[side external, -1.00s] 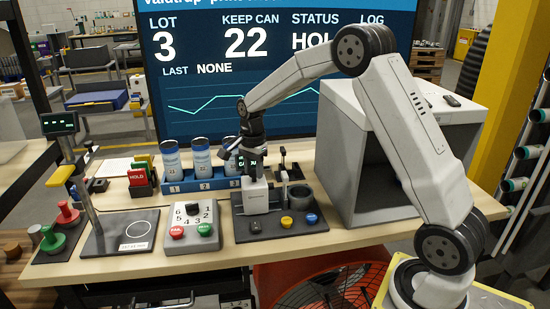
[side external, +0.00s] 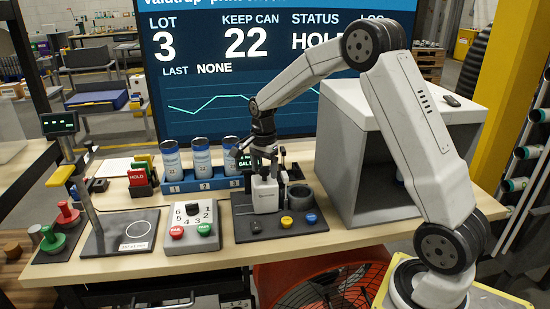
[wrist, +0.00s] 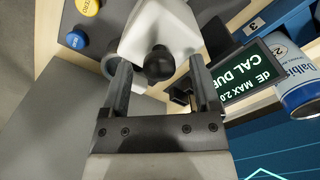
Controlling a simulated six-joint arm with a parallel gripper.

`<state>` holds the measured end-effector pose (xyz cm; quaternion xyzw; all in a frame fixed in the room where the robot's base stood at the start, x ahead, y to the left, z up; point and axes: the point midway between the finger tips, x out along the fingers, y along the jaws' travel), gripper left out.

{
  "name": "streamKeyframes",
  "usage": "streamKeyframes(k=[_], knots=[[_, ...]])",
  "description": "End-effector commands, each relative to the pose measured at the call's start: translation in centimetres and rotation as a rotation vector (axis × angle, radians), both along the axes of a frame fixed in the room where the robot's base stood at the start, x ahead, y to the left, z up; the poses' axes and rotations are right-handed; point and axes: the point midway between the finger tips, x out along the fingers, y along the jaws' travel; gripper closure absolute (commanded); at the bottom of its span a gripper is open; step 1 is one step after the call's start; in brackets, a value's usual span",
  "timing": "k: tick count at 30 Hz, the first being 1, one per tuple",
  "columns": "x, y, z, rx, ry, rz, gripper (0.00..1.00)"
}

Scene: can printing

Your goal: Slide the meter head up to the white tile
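The meter head (side external: 265,196) is a white block with a black knob on top, on a dark base plate (side external: 245,230). In the wrist view the meter head (wrist: 160,30) shows its round black knob between my fingers. My gripper (side external: 264,166) is over the head, pointing down. In the wrist view my gripper (wrist: 159,72) has its fingers apart, one each side of the knob, with gaps visible. A grey ring-shaped holder (side external: 300,195) stands right of the head. I cannot make out the white tile.
A yellow button (side external: 286,221) and a blue button (side external: 310,218) sit at the plate's front. A small display (wrist: 250,75) reads CAL DUE. A blue rack (side external: 205,184) with several cans stands behind left. A grey booth (side external: 365,130) stands right.

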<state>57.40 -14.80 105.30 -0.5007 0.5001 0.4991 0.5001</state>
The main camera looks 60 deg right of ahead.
Motion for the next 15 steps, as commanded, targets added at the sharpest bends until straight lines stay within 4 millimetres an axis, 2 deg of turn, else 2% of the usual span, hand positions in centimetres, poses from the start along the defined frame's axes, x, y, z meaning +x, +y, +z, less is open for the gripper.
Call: streamKeyframes(k=[9,15], knots=[[0.0,0.0,0.1,0.001,0.001,0.0,0.21],[0.0,0.0,1.4,0.001,-0.001,0.0,0.21]])
